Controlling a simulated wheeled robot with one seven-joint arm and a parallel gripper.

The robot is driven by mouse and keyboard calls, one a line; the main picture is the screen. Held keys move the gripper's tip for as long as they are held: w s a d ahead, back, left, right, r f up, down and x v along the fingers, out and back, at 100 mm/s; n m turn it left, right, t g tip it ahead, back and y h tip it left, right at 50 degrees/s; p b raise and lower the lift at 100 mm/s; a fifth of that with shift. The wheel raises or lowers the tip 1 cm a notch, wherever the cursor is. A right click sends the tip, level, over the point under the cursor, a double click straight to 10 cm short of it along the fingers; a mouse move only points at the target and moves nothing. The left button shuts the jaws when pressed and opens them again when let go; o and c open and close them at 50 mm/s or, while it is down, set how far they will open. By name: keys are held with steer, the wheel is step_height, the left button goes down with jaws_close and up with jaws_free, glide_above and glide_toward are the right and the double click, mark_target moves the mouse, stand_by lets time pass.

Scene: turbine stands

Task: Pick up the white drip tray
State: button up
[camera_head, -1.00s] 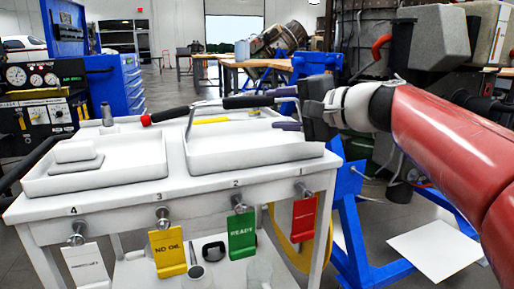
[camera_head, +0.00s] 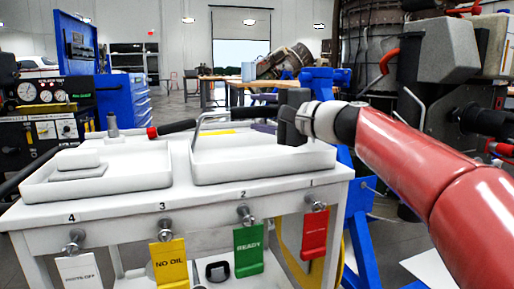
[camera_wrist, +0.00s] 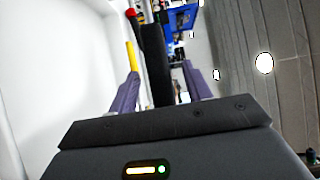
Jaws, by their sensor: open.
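Two shallow white trays stand side by side on a white cart; I cannot tell which is the drip tray. The left tray (camera_head: 110,183) holds a white stepped block (camera_head: 77,160). My gripper (camera_head: 257,113) is open above the rear right part of the right tray, with its fingers pointing left. In the wrist view the two purple-grey fingers (camera_wrist: 160,72) are apart, and a black bar shows between them. I cannot tell how far beyond them it lies.
Coloured tags, including a green one (camera_head: 249,249), hang on the cart's front (camera_head: 130,220). A blue stand (camera_head: 358,220) is at the right.

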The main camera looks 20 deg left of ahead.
steer(key=shift+x, duration=0.8)
jaws_close()
steer(key=shift+r, duration=0.1)
step_height(320, 180, up, 20)
steer(key=p, duration=1)
steer(key=c, duration=0.6)
jaws_free()
jaws_close()
